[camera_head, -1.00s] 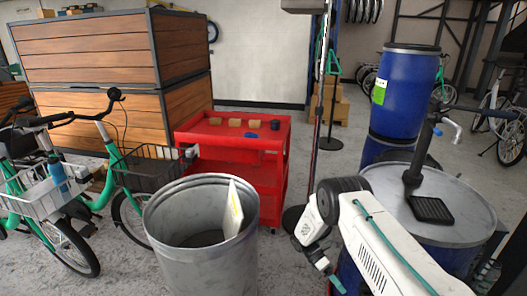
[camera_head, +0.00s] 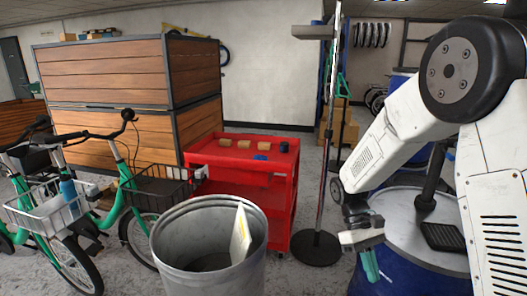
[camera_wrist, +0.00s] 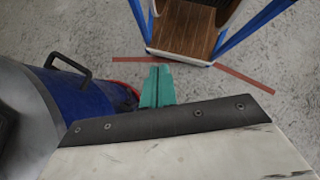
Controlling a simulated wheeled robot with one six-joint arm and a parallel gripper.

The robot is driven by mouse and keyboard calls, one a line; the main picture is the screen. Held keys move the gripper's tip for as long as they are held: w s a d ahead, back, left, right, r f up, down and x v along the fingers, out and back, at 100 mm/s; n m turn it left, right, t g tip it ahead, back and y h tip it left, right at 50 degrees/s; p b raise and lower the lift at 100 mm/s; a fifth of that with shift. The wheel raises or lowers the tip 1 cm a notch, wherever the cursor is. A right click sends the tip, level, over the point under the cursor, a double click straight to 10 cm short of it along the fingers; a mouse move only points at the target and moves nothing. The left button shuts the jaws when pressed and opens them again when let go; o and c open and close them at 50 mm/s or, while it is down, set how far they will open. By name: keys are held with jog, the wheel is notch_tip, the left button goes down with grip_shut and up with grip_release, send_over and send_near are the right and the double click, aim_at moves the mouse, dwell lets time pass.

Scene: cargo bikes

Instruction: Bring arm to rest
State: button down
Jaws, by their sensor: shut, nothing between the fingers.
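My arm is folded up at the right of the head view, its upper links raised. My gripper (camera_head: 369,264) hangs at its lower end, in front of the blue drum (camera_head: 402,282) with the grey lid. The teal fingers point down and are shut with nothing between them. In the wrist view the teal fingers (camera_wrist: 157,86) lie together over bare floor, right of the blue drum (camera_wrist: 85,98).
A metal bin (camera_head: 168,244) with a white board (camera_head: 241,234) in it stands left of my gripper. Behind are a red cart (camera_head: 238,192) and a stand with a round base (camera_head: 316,249). A wood-floored frame (camera_wrist: 188,28) shows ahead in the wrist view.

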jog(key=s+r+m+t+y, duration=0.2)
jog(key=s+r+m+t, duration=0.3)
jog(key=s+r, duration=1.4)
jog(key=s+t, duration=0.2)
jog(key=t, duration=0.2)
jog(key=shift+s+r+y, duration=0.15)
jog(key=shift+s+y, duration=0.15)
jog(key=shift+s, duration=0.1)
